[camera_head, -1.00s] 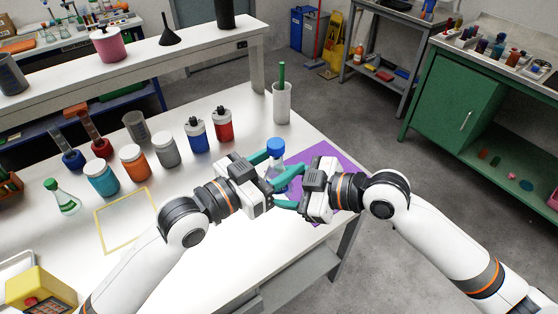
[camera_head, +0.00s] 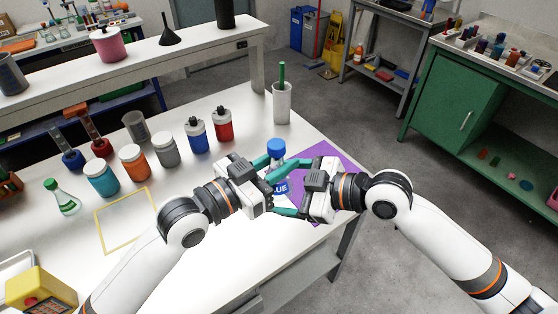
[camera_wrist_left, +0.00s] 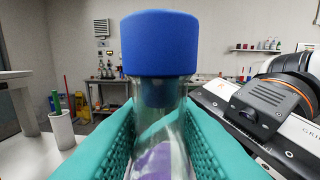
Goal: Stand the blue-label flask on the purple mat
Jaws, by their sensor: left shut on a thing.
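The blue-label flask (camera_head: 281,187) has a blue cap and clear glass. It is upright at the left edge of the purple mat (camera_head: 325,158); whether its base touches anything is hidden. My left gripper (camera_head: 272,172) is shut on the flask from the left. The left wrist view shows the flask (camera_wrist_left: 158,95) between the two teal fingers, below the cap. My right gripper (camera_head: 289,187) faces it from the right, its teal fingers spread apart around the flask's side. The arms and grippers cover part of the mat.
A white holder with a green rod (camera_head: 282,103) stands behind the mat. Red (camera_head: 223,126) and blue (camera_head: 197,139) bottles and several jars line the table to the left. A green-label flask (camera_head: 66,200) and a yellow outlined square (camera_head: 127,219) are farther left.

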